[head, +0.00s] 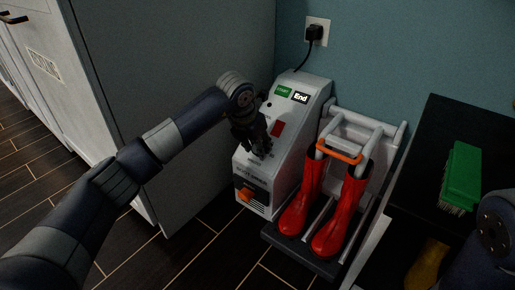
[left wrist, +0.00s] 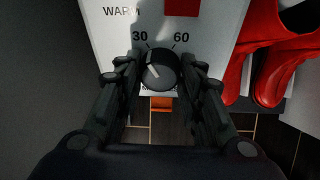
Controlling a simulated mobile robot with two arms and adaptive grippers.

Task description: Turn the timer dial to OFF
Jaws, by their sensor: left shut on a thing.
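The timer dial (left wrist: 160,69) is a round dark knob with a white pointer mark on the front of the white boot dryer (head: 311,93). The numbers 30 and 60 show above it. The mark sits on the dial's left part, seemingly slanting up-left; I cannot tell its exact setting. An OFF label is not readable. My left gripper (head: 259,147) has its fingers on both sides of the dial and is shut on it. In the head view the gripper hides the dial. My right gripper is not in view.
Red boots (head: 337,217) stand on the dryer's rack at right. An orange switch (head: 245,194) is low on the dryer's front. A grey cabinet (head: 160,75) stands close at left. A dark counter (head: 428,135) with a green brush (head: 462,172) is at right.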

